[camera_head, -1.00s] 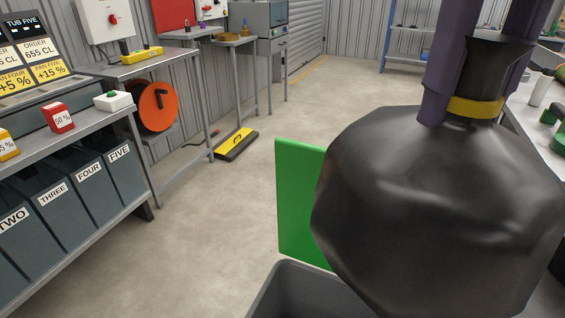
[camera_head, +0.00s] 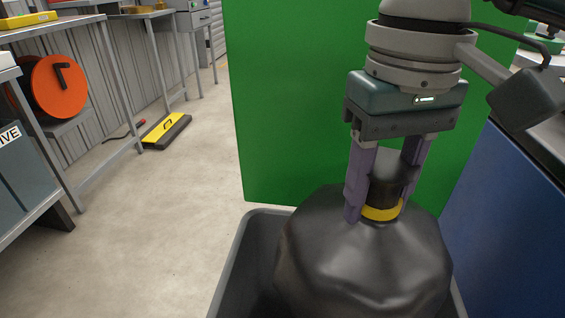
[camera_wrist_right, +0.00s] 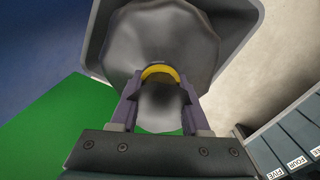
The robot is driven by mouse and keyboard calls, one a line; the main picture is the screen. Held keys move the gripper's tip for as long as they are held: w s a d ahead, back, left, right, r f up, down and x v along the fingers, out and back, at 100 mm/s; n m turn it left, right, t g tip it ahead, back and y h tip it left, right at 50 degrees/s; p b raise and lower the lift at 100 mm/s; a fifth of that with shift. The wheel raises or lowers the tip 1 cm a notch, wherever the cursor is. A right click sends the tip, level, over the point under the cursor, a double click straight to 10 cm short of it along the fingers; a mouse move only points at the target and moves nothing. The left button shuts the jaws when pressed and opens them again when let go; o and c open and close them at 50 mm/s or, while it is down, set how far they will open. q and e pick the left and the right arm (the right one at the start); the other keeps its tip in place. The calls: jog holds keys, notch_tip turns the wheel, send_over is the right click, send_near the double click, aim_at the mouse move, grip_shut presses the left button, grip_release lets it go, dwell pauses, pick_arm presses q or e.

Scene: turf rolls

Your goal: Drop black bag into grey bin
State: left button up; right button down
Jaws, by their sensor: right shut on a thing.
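The black bag (camera_head: 360,262) has a yellow band (camera_head: 382,212) around its neck. My right gripper (camera_head: 380,205) is shut on the bag's neck from above. The bag hangs at the mouth of the grey bin (camera_head: 243,262), with the bin's rim showing on its left and right. How deep the bag is inside is hard to tell. In the right wrist view, the bag (camera_wrist_right: 160,45) sits between the purple fingers, with the bin rim (camera_wrist_right: 235,55) around it. My left gripper is not in view.
A green panel (camera_head: 290,110) stands just behind the bin. A blue panel (camera_head: 510,215) is close on the right. Metal tables (camera_head: 100,60) line the left, with a yellow-and-black block (camera_head: 167,130) on the floor. The floor (camera_head: 185,220) left of the bin is clear.

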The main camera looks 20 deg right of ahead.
jog(key=shift+d+f+b, duration=0.1)
jog(key=shift+f+b, duration=0.5)
jog(key=shift+f, duration=0.95)
jog(key=shift+f+b, duration=1.7)
jog(key=shift+f, duration=0.95)
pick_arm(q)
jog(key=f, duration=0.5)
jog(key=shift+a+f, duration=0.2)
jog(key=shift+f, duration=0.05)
pick_arm(e)
jog(key=c, duration=0.6)
grip_release()
jog(key=o, duration=0.3)
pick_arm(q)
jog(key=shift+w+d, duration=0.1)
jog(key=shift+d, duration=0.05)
pick_arm(e)
jog(key=shift+f, duration=0.15)
